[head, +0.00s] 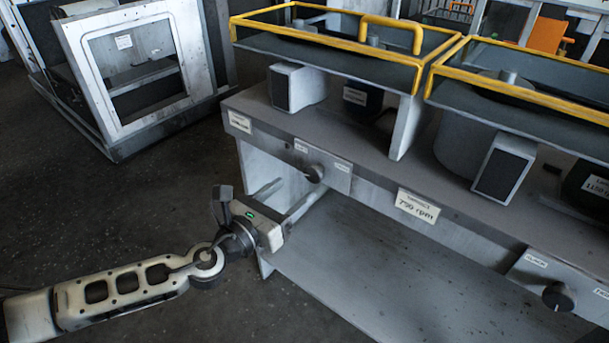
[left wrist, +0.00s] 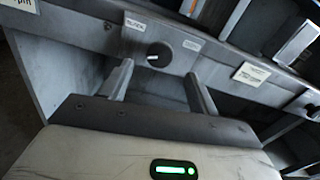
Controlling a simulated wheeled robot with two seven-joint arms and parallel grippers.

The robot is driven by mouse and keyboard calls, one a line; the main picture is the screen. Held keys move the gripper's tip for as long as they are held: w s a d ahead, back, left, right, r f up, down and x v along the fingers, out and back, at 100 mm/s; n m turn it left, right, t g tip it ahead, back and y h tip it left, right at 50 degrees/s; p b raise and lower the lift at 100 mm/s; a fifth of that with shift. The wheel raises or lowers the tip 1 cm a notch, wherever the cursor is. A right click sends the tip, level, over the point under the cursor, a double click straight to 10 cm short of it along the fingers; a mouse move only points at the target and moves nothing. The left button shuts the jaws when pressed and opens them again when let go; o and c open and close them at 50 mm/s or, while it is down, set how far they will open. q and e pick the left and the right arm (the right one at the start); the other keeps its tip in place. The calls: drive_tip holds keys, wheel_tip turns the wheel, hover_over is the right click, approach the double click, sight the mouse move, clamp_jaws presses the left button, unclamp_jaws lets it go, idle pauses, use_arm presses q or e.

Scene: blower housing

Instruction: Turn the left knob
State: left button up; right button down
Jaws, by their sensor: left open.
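The left knob (head: 314,173) is a dark round dial on a grey plate on the front of the blower housing (head: 300,120). In the left wrist view the same knob (left wrist: 158,55) shows a light pointer mark and sits between two small labels. My left gripper (head: 296,192) is open and empty, its two fingers apart. It is in front of the housing, just below and short of the knob. In the left wrist view the fingers (left wrist: 155,78) point toward the panel, with the knob beyond their tips and roughly between them. My right gripper is not in view.
A second knob (head: 558,296) is on the housing's right side. A label reading 750 rpm (head: 417,206) lies between the knobs. Yellow rails (head: 330,38) edge the top. A grey lower shelf (head: 380,260) juts out below the panel. A white frame (head: 135,60) stands behind left.

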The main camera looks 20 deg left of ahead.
sight(311, 176)
use_arm(q)
drive_tip(key=x, duration=0.5)
drive_tip(key=shift+w, duration=0.1)
drive_tip(key=c, duration=1)
